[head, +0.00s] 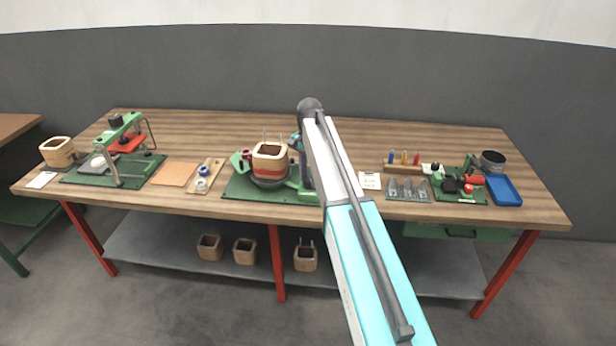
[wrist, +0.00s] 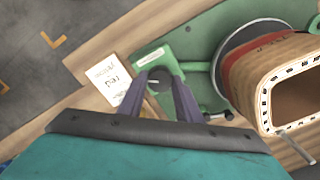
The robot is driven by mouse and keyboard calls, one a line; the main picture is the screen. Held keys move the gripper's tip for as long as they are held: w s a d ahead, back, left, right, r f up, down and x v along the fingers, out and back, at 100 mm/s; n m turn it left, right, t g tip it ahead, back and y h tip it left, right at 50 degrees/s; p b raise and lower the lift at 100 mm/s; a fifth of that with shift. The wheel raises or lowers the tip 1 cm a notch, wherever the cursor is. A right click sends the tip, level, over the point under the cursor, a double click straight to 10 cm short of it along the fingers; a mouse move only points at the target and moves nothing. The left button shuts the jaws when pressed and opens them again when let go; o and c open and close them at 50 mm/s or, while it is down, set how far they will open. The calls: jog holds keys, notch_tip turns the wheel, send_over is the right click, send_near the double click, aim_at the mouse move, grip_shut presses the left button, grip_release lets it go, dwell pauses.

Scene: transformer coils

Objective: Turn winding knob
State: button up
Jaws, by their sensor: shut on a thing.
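The winding knob (wrist: 159,75) is a dark round knob with a pale mark, on a green control box (wrist: 148,58) in the wrist view. My gripper (wrist: 161,92) has its two grey fingers on either side of the knob and is shut on it. The green winding machine (head: 306,195) stands at mid-table in the head view. It carries a wooden coil former (head: 270,157) with a red-orange winding band; the former also shows at the right of the wrist view (wrist: 250,85). In the head view my arm hides the knob and most of the gripper.
A white printed card (wrist: 108,77) lies left of the control box. On the wooden bench (head: 440,141), a press (head: 128,140) stands left and a blue tray (head: 504,190) right. Several coil formers sit on the lower shelf (head: 150,250).

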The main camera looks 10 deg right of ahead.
aim_at(309, 180)
jog(key=shift+w+a, duration=0.1)
jog(key=o, duration=1)
jog(key=shift+o, duration=0.2)
jog(key=shift+r, duration=0.15)
notch_tip(309, 180, up, 14)
jog(key=b, duration=0.2)
jog(key=shift+f+b, duration=0.25)
jog(key=shift+b, duration=0.1)
jog(key=shift+f, duration=0.1)
